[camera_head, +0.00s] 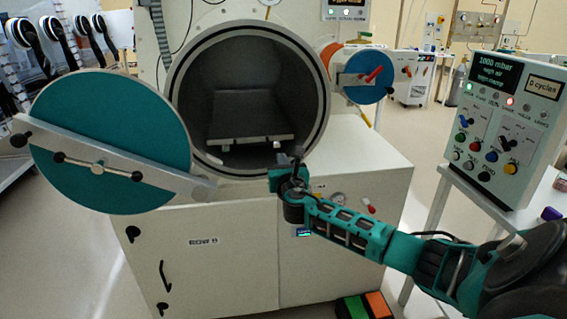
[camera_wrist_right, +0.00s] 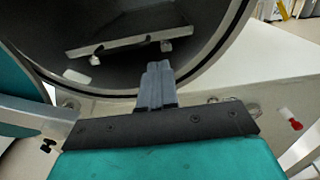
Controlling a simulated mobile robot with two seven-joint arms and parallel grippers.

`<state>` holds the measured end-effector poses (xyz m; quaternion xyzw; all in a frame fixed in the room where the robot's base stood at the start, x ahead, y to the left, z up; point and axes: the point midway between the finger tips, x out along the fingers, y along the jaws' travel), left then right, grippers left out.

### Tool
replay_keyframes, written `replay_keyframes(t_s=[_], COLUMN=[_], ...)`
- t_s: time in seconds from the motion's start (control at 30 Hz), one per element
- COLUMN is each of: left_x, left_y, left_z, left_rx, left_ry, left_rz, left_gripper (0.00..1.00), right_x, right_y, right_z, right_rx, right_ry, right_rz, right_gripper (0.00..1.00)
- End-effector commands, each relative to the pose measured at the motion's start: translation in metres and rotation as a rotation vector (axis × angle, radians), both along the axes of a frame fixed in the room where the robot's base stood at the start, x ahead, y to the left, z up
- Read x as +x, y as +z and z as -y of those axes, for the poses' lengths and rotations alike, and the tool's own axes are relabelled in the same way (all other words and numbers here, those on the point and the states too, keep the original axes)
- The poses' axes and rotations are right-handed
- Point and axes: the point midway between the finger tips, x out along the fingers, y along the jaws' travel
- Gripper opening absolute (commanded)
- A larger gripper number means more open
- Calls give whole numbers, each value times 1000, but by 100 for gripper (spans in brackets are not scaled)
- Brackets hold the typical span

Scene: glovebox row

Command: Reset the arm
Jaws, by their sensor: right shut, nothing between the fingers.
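My right arm comes in from the right in the head view, teal and black. Its gripper (camera_head: 297,160) is in front of the lower right rim of the round chamber opening (camera_head: 318,115). In the right wrist view the fingers (camera_wrist_right: 158,72) are together with nothing between them, pointing toward the chamber's lower rim. I cannot tell whether they touch the rim. The teal round door (camera_head: 110,120) with its grey crossbar stands swung open to the left. Inside the chamber a flat tray (camera_head: 245,110) shows, and it is also in the wrist view (camera_wrist_right: 120,45). My left gripper is not in view.
A control box (camera_head: 505,125) with a "1000 mbar" display and coloured knobs stands on a table at the right. A small blue-faced port (camera_head: 370,88) with a red handle is right of the chamber. The white cabinet (camera_head: 210,275) is below.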

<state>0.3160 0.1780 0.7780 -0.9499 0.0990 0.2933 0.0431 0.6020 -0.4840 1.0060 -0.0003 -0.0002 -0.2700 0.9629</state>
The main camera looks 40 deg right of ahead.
Motion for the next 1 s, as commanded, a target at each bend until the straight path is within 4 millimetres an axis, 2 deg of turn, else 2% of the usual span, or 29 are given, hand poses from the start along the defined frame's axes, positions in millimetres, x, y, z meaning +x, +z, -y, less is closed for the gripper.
replay_keyframes(t_s=[0.2, 0.47, 0.57, 0.67, 0.77, 0.9, 1.0], left_x=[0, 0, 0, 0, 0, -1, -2], left_y=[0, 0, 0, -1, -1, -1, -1], left_z=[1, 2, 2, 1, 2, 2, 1], left_rx=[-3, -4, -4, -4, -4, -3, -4], left_ry=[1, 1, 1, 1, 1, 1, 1], left_rz=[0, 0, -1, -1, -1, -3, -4], left_gripper=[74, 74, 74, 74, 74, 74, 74], right_x=[-13, -14, -16, -25, -46, -95, -140], right_y=[0, -1, -11, -43, -93, -162, -199], right_z=[-7, -8, -16, -38, -78, -146, -196], right_rx=[0, 2, 49, 210, 502, 1036, 1458], right_ry=[0, 0, 13, 49, 84, 63, -28], right_rz=[0, 0, -1, 1, 7, 28, 60], right_gripper=[0, 0, 0, 0, 0, 0, 0])
